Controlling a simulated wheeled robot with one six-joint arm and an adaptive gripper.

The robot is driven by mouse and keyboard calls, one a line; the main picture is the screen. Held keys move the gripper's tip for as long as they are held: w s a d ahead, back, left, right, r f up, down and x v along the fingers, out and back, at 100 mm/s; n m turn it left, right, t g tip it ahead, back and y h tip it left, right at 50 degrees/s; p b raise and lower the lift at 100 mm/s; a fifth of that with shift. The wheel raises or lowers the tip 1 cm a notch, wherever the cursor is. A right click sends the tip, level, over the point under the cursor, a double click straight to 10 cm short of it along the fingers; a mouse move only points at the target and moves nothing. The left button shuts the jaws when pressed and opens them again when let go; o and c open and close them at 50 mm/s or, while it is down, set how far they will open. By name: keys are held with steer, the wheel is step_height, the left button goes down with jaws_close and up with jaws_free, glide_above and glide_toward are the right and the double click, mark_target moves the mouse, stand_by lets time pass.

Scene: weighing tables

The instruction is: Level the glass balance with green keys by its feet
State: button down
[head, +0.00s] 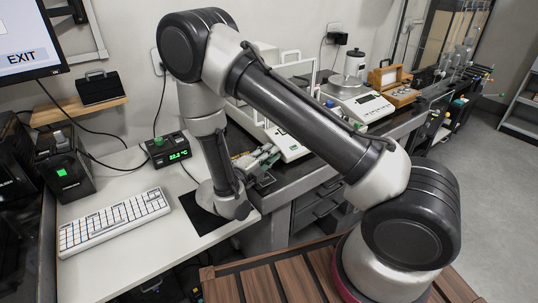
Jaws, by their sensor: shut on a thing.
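The glass balance (288,143) is a white device with a clear, white-framed case and small green keys on its front. It stands on the dark bench behind my arm, which hides much of its case. My gripper (271,153) is low at the balance's front left corner, reaching in from the left. It is shut on a foot there, which is too small and covered to see clearly. The other feet and any level bubble cannot be made out.
A second white balance (361,103) stands farther along the bench, beside a wooden box (390,80). At left, a white desk (110,245) holds a keyboard (115,220) and a black box with a green temperature readout (167,150). Open floor lies at right.

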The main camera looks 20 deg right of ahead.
steer(key=shift+m+g+h, duration=0.4)
steer(key=shift+m+g, duration=0.1)
steer(key=shift+g, duration=0.2)
steer(key=shift+a, duration=0.1)
steer(key=c, duration=1.3)
jaws_free()
steer(key=shift+c, duration=0.2)
steer(key=v, duration=1.2)
